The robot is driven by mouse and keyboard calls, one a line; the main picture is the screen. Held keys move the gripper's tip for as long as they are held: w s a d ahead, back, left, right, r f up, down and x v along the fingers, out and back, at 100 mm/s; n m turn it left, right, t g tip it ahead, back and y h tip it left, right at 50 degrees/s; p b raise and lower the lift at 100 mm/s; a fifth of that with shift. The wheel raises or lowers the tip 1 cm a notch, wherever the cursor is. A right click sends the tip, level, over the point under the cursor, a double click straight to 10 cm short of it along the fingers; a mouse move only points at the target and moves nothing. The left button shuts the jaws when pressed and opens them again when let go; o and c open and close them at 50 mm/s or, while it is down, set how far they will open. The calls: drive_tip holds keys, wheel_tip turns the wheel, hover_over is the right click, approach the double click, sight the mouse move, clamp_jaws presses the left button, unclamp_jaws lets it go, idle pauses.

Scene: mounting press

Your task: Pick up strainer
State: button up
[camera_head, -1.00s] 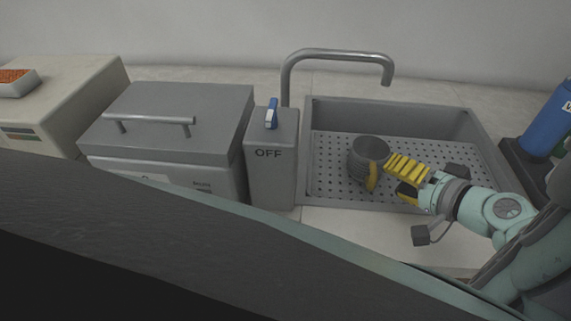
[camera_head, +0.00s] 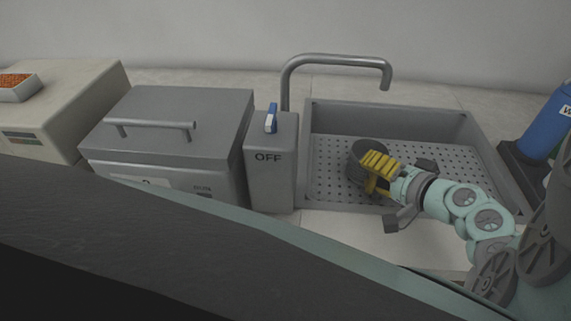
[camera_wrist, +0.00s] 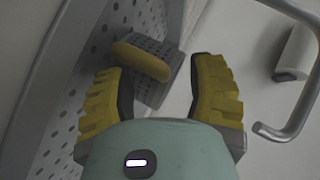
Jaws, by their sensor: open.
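The strainer is a dark grey perforated cup (camera_head: 356,158) with a yellow handle. It stands in the sink tray, near its left side, in the head view. In the wrist view its perforated body (camera_wrist: 158,90) and yellow handle (camera_wrist: 141,60) show between and just beyond the fingers. My gripper (camera_head: 374,172) has yellow ribbed fingers and is at the strainer's right side, covering part of it in the head view. In the wrist view my gripper (camera_wrist: 158,92) is open, with a finger on either side of the strainer. I cannot tell whether either finger touches it.
The sink (camera_head: 450,118) has a perforated floor and raised walls. A curved faucet (camera_head: 335,57) arches behind it. A blue bottle (camera_head: 552,122) stands right.

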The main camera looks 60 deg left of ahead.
clamp_jaws()
idle(0.3)
idle(0.4)
